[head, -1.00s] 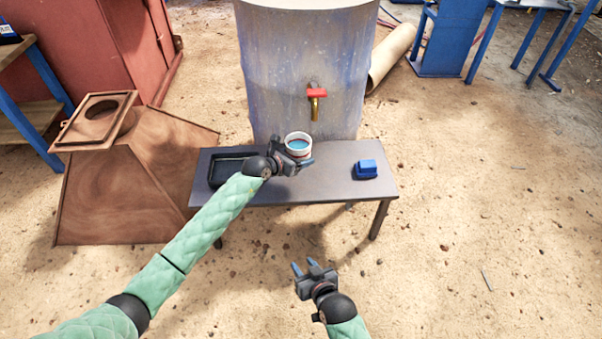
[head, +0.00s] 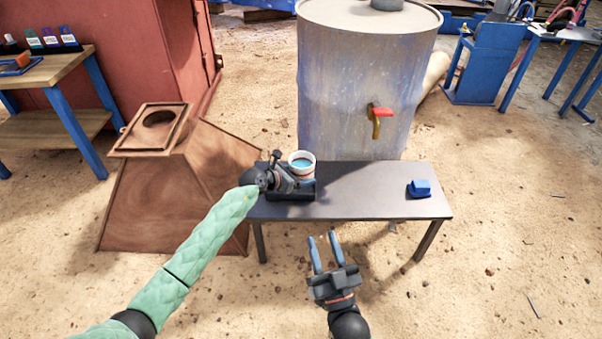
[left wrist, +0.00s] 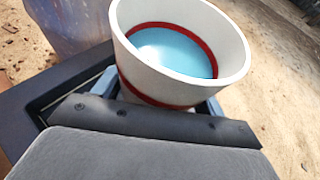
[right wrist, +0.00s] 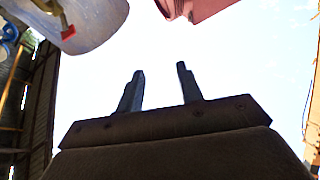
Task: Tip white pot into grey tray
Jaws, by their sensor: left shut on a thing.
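The white pot (head: 304,173) has a red band and blue contents inside. My left gripper (head: 293,181) is shut on its side and holds it nearly upright. In the left wrist view the pot (left wrist: 145,82) sits between the fingers, with the blue contents level inside. The grey tray (head: 290,197), very dark here, lies on the left end of the table. The pot is over or just behind the tray and partly hides it with the gripper. My right gripper (head: 322,240) is open and empty in front of the table; its spread fingers also show in the right wrist view (right wrist: 160,75).
The dark table (head: 365,190) is bare in the middle, with a small blue object (head: 419,188) at its right. A large drum (head: 345,110) with a red-handled tap (head: 378,115) stands behind. A brown hopper-like box (head: 160,200) stands left of the table.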

